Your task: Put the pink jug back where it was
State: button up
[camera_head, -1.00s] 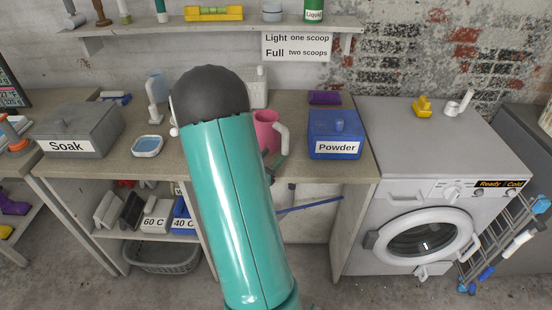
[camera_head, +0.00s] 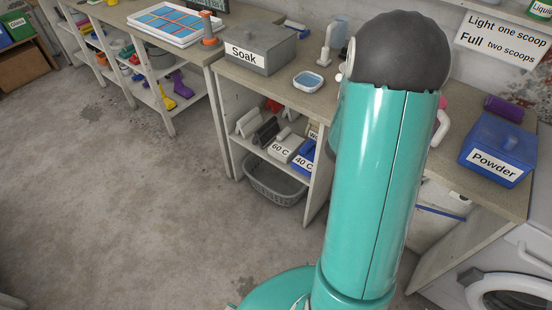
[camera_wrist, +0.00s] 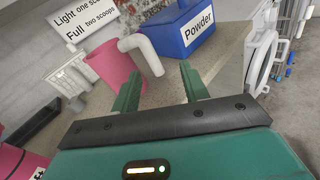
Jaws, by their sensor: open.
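The pink jug (camera_wrist: 115,68) with a pale spout-like handle (camera_wrist: 146,50) stands on the bench in the wrist view, left of the blue Powder box (camera_wrist: 190,28). In the head view only a pink sliver and its pale handle (camera_head: 441,128) show beside my arm, which hides the rest. My gripper (camera_wrist: 160,70) is open, its two green fingers apart. The handle shows just beyond the fingertips, towards the left finger; I cannot tell whether they touch. My gripper is hidden behind my arm in the head view.
The Powder box (camera_head: 499,148) and a purple item (camera_head: 504,108) stand at the right of the bench. The grey Soak box (camera_head: 258,47) and a small blue-filled dish (camera_head: 308,82) are on the left part. A red-pink object (camera_wrist: 20,162) shows at the wrist view's lower left. Open floor lies left.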

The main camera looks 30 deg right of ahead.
jog(key=a+r+m+t+y, duration=0.3)
jog(key=a+r+m+y, duration=0.1)
jog(key=a, duration=1)
jog(key=a+r+m+t+y, duration=0.3)
jog(key=a+y, duration=0.4)
jog(key=a, duration=0.6)
jog(key=a+r+m+t+y, duration=0.4)
jog(key=a+r+m+y, duration=0.1)
jog(key=a, duration=0.9)
jog(key=shift+w+a+r+m, duration=0.25)
jog(key=shift+a+r+m, duration=0.05)
jog(key=shift+r+m, duration=0.2)
jog(key=shift+d, duration=0.1)
